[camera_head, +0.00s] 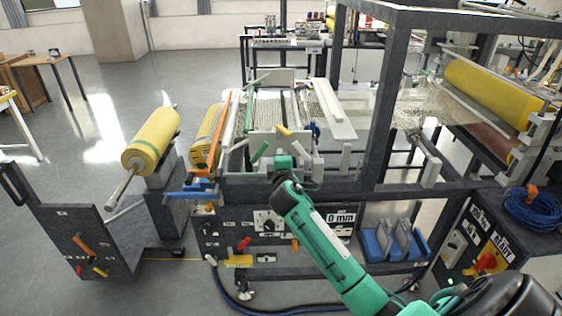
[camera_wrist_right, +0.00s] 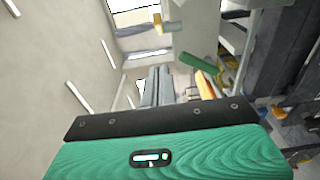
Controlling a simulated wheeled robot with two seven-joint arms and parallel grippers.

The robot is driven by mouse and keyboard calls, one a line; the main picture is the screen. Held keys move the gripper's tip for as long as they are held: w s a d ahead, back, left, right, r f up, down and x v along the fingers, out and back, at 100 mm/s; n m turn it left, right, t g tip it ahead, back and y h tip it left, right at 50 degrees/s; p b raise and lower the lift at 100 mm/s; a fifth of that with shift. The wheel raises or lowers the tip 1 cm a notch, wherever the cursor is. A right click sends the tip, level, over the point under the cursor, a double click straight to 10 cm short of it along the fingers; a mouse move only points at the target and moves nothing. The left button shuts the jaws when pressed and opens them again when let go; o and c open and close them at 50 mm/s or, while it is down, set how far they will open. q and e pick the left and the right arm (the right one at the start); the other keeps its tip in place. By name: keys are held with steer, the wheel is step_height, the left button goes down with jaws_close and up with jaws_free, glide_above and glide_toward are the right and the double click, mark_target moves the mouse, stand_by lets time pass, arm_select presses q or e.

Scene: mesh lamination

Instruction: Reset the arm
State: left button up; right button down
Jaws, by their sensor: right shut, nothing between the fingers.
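My right arm comes in from the bottom right in the head view. Its right gripper (camera_head: 284,164) is at the front of the mesh machine, just below a green lever (camera_head: 260,151) and a yellow lever (camera_head: 284,130). It is shut and holds nothing; its fingertips are hard to make out. In the right wrist view the green gripper body fills the bottom, and a green handle (camera_wrist_right: 201,63) shows beyond it. I cannot tell whether the gripper touches the machine. My left gripper is not in view.
A yellow roll (camera_head: 150,142) sits on a stand at the left. A dark frame post (camera_head: 387,110) rises to the right of my gripper. Open floor lies at the far left.

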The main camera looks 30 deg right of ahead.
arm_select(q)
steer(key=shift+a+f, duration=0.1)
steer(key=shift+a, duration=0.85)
arm_select(e)
steer(key=shift+s+d+f, duration=0.1)
steer(key=shift+s, duration=0.35)
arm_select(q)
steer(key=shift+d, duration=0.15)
